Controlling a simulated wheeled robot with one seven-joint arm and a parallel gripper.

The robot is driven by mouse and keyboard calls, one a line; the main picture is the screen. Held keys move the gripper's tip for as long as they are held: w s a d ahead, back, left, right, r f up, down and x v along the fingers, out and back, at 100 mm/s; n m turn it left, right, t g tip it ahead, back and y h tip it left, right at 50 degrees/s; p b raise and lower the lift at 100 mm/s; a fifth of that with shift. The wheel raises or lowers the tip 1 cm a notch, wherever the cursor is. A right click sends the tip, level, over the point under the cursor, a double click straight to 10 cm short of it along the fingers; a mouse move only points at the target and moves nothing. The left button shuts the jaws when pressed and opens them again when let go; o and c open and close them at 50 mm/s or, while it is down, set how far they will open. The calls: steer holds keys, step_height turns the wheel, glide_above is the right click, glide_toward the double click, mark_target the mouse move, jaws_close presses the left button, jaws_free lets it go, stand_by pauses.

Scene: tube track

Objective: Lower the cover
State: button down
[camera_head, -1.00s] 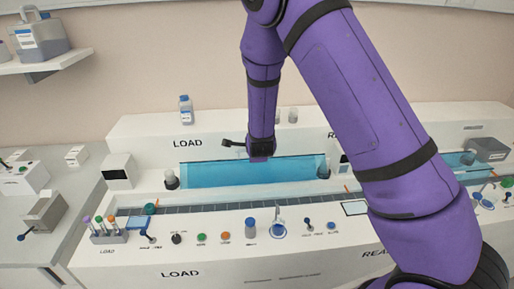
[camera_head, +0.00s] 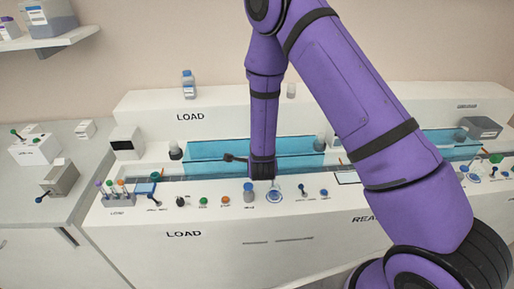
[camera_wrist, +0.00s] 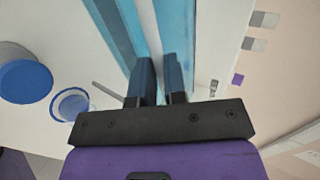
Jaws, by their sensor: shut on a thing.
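The cover (camera_head: 212,152) is a clear blue panel over the long track of the white machine, behind the front LOAD label. In the wrist view, blue strips of the cover (camera_wrist: 178,30) run away upward from the fingers. My gripper (camera_wrist: 160,80) is shut on the cover's edge, one dark finger on each side. In the head view, my gripper (camera_head: 262,170) is at the cover's lower front edge, right of its middle. My purple arm hides part of the cover. The cover's exact tilt is hard to tell.
A front row of knobs includes a blue-capped one (camera_head: 248,192) and a blue ring (camera_head: 273,195), close beside my gripper. A tube rack (camera_head: 119,198) stands at the left. A bottle (camera_head: 188,84) stands on the back ledge. Another blue panel (camera_head: 438,138) is at the right.

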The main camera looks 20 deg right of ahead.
steer(key=shift+s+a+f, duration=0.1)
steer(key=shift+s+f, duration=0.35)
steer(key=shift+f, duration=0.2)
steer(key=shift+s+a+f, duration=0.1)
steer(key=shift+s+f, duration=0.35)
steer(key=shift+f, duration=0.15)
steer(key=c, duration=1.2)
jaws_free()
steer(key=shift+c, duration=0.2)
steer(key=shift+c, duration=0.3)
steer(key=v, duration=1)
steer(key=shift+r, duration=0.45)
steer(key=shift+c, duration=0.7)
steer(key=shift+r, duration=0.1)
